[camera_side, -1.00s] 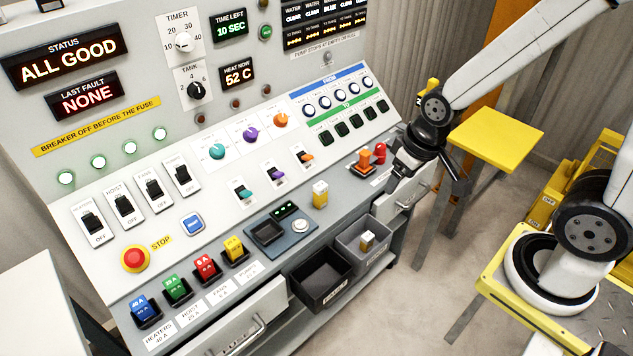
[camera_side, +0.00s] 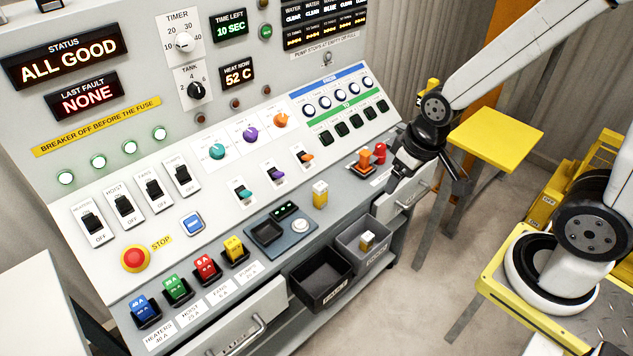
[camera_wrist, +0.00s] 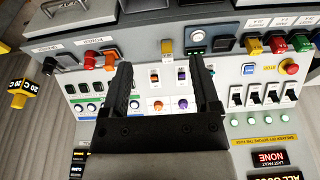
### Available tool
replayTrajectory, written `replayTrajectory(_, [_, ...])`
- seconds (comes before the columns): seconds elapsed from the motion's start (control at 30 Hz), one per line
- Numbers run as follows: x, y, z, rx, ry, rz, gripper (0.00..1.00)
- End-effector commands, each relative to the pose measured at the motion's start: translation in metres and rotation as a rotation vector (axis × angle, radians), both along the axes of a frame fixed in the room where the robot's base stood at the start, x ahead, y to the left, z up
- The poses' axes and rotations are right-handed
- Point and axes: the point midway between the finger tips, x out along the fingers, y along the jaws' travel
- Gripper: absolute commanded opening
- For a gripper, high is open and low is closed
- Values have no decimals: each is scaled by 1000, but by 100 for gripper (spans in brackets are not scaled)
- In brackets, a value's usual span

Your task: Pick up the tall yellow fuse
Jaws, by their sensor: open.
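A tall fuse with yellow and pale bands (camera_side: 320,194) stands upright on the grey shelf of the panel, right of the small tester unit. It also shows in the wrist view (camera_wrist: 167,47), beyond and between my fingertips. A shorter yellow fuse (camera_side: 234,249) sits in the PUMPS holder, at the right end of the row of coloured fuses. My gripper (camera_wrist: 160,68) is open and empty, with both black fingers showing in the wrist view. In the side view my wrist is at the panel's right end, and the fingers are hard to make out there.
The tester (camera_side: 282,232) stands left of the tall fuse. A black bin (camera_side: 320,278) and a grey bin (camera_side: 362,246) holding another pale-and-yellow piece hang in front. An orange switch (camera_side: 363,160) and a red knob (camera_side: 380,153) stand to the right. Switches and knobs rise behind.

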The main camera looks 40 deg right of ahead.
Motion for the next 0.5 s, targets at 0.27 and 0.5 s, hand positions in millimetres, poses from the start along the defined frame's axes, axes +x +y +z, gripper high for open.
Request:
replayTrajectory(0.27, [0, 0, 0, 0, 0, 0, 88])
replayTrajectory(0.5, [6, 0, -3, 0, -17, 0, 88])
